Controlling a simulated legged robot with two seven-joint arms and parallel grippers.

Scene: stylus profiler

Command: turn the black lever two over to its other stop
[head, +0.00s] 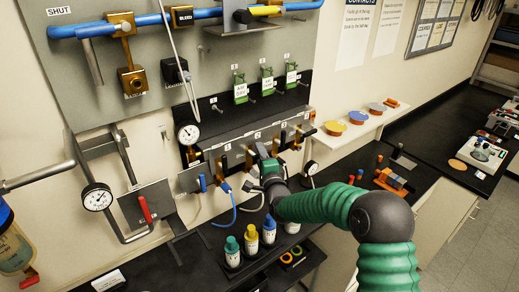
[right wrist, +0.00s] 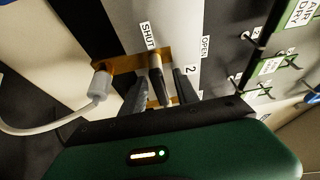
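In the right wrist view, lever two (right wrist: 156,68) stands out from its brass valve body (right wrist: 128,63). The lever lies close to the SHUT label (right wrist: 148,36), with the OPEN label (right wrist: 204,46) to the right and the number 2 beside it. My right gripper (right wrist: 161,88) has one dark finger on each side of the lever. A gap shows between the lever and the right finger; contact on the left is unclear. In the head view my right gripper (head: 264,160) is at the numbered valve row and hides most of lever two. My left gripper is not in view.
A grey hose (right wrist: 98,88) joins the valve on the left. A pressure gauge (head: 188,133) and green AIR DRY tags (head: 240,88) are above the row. Capped bottles (head: 250,240) stand below, near my right arm. A shelf with coloured discs (head: 358,118) is right.

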